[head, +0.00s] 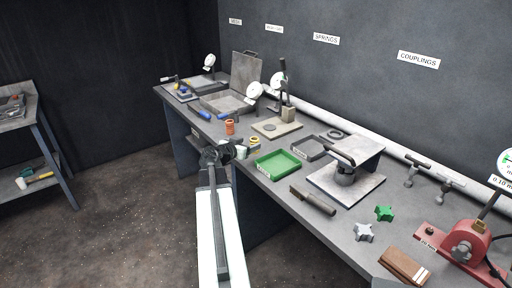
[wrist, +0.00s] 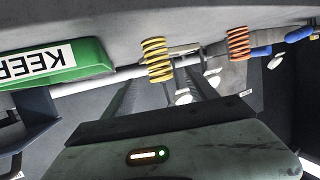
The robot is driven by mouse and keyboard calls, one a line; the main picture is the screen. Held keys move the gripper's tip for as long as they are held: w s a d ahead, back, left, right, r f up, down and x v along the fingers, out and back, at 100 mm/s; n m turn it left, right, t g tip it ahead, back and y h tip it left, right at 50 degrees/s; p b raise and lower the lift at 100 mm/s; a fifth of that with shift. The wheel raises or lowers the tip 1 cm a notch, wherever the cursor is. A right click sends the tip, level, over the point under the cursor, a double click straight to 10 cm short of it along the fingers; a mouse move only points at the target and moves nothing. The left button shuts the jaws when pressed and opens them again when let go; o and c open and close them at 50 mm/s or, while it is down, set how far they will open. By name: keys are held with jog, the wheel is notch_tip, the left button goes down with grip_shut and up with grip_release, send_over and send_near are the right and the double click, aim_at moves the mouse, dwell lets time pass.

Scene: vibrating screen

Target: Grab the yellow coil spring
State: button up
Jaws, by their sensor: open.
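The yellow coil spring (head: 254,142) stands near the front edge of the workbench, just left of the green tray, in the head view. In the wrist view the yellow coil spring (wrist: 156,60) shows near the fingertips, beyond the jaws. My gripper (head: 216,154) is in front of the bench edge, to the left of the spring in the head view. In the wrist view my gripper (wrist: 158,80) has its two fingers apart with nothing held between them. I cannot tell the exact gap to the spring.
An orange spring (head: 230,128) stands farther along the bench and also shows in the wrist view (wrist: 238,43). A green tray (head: 278,165) lies to the right of the yellow spring.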

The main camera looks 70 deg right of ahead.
aim_at(253, 143)
jog(key=b+x, duration=0.1)
jog(key=x, duration=0.5)
jog(key=shift+s+f+b, duration=0.2)
jog(key=shift+b, duration=0.15)
jog(key=shift+r, duration=0.1)
jog(key=shift+c, duration=0.9)
grip_shut()
